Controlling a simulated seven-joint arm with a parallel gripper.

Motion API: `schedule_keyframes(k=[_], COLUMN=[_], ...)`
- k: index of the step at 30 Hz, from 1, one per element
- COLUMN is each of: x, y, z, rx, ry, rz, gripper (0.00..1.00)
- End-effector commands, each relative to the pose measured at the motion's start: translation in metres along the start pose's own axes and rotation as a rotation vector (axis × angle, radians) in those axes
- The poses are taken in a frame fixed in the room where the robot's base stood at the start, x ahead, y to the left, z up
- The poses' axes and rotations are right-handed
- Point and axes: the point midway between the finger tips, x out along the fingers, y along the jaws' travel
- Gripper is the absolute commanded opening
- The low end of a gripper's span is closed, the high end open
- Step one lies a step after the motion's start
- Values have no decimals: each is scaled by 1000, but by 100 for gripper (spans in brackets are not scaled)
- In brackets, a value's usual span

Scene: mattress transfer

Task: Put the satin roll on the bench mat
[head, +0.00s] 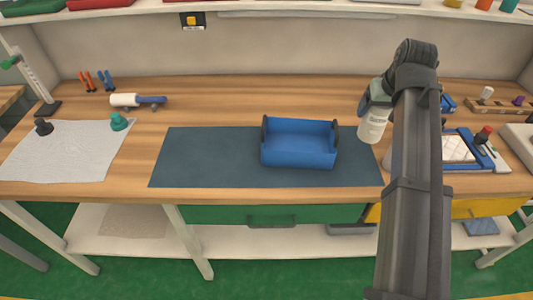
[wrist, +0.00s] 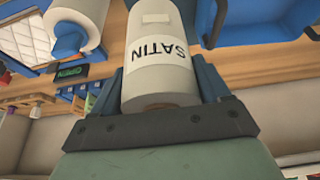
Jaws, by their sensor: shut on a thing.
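The satin roll (head: 371,126) is a white cylinder that hangs upright under my gripper (head: 375,106), to the right of the blue tray. In the wrist view the satin roll (wrist: 158,62) shows its "SATIN" label between the two fingers of my gripper (wrist: 165,85), which are shut on it. The bench mat (head: 210,160) is a dark blue-grey sheet on the wooden bench. The roll appears near the mat's right end; its height above the bench is hard to tell.
A blue open tray (head: 299,153) stands on the right part of the mat; the mat's left part is clear. Another white roll (head: 123,100) lies on a blue holder at the back left. A blue-framed board (head: 458,149) is at the right.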

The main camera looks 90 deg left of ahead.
Motion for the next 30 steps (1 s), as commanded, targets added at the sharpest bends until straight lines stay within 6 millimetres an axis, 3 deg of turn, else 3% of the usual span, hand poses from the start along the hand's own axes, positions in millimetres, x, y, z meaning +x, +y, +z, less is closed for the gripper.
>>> schedule_keyframes(k=[1,4,17,30], x=[-1,-2,1,53], y=[-2,-2,1,1], z=[16,28,26,48], rx=[20,81,181,180], ry=[1,2,2,1], rz=[9,35,75,74], gripper=[32,32,32,32])
